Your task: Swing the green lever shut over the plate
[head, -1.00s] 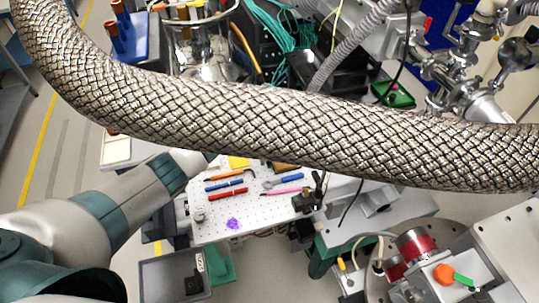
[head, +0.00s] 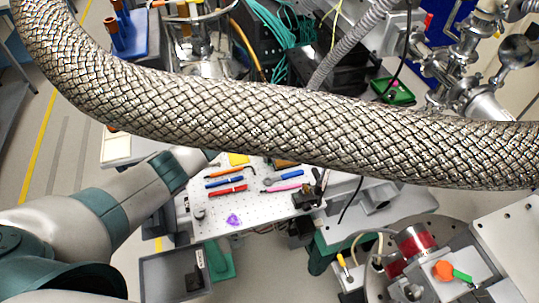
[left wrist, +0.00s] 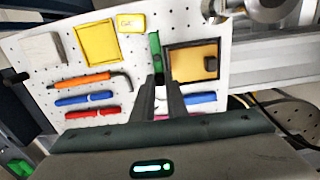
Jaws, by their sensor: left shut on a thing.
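In the left wrist view the green lever (left wrist: 155,48) stands upright in the picture, along the left edge of a dark square frame. The tan plate (left wrist: 188,62) lies in that frame, uncovered by the lever. My left gripper (left wrist: 160,80) is shut on the lever's near end, its dark fingers reaching in from below. In the head view a thick braided hose hides my left gripper and the lever. Only a small part of the tan plate (head: 288,164) shows under the hose. My right gripper is in neither view.
The braided hose (head: 270,125) crosses the whole head view above the white perforated board (head: 270,207). Pens and a hex key (left wrist: 80,84) lie on the board. A grey tray (head: 147,277) is in front. At the lower right is an orange knob with a green handle (head: 462,277).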

